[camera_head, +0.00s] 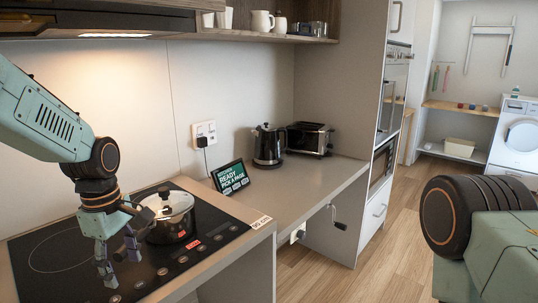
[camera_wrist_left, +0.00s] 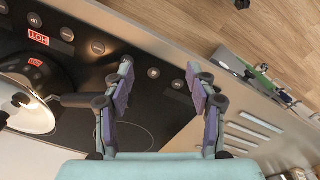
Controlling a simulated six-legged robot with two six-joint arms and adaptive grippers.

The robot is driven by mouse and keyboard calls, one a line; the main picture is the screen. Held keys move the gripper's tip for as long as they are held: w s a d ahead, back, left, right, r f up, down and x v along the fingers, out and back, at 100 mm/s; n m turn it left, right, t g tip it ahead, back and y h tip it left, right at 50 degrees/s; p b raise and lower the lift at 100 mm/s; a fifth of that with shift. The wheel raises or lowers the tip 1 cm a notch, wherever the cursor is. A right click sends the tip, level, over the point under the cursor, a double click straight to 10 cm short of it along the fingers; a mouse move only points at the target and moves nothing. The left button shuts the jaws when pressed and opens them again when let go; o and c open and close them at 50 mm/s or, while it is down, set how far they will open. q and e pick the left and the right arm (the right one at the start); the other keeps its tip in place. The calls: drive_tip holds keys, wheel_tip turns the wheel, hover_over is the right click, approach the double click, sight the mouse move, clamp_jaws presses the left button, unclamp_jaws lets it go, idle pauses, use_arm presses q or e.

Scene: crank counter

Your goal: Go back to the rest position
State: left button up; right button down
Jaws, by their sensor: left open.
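My left gripper (camera_head: 120,264) hangs over the near left part of the black hob (camera_head: 60,245), fingers pointing down. In the left wrist view the gripper (camera_wrist_left: 160,80) has its two purple-padded fingers well apart, with nothing between them. A steel pot (camera_head: 172,207) with a glass lid stands on the hob just right of the gripper, apart from it in the left wrist view. My right gripper is out of view; only part of my right arm shows at lower right.
A tablet (camera_head: 231,177) reading "READY PICK A PAGE" leans on the counter (camera_head: 300,190) beside a kettle (camera_head: 268,145) and a toaster (camera_head: 311,138). A black crank handle (camera_head: 338,221) sticks out below the counter's front edge. Red HOT labels (camera_head: 193,245) show on the hob. Wooden floor (camera_head: 395,250) is clear.

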use_arm(q)
drive_tip(key=s+d+f+m+b, duration=0.25)
drive_tip(key=s+f, duration=0.25)
drive_tip(key=f, duration=0.4)
drive_tip(key=s+d+f+m+b, duration=0.1)
drive_tip(key=s+f+m, duration=0.3)
drive_tip(key=f, duration=0.5)
drive_tip(key=s+d+f+m+b, duration=0.1)
drive_tip(key=s+f+m, duration=0.1)
drive_tip(key=s+f, duration=0.5)
drive_tip(key=s+d+f+m+b, duration=0.1)
drive_tip(key=s+f+m+b, duration=0.2)
drive_tip(key=s+f+m, duration=0.4)
drive_tip(key=s+f, duration=0.4)
drive_tip(key=s, duration=0.4)
drive_tip(key=shift+s, duration=0.2)
drive_tip(key=shift+a, duration=0.1)
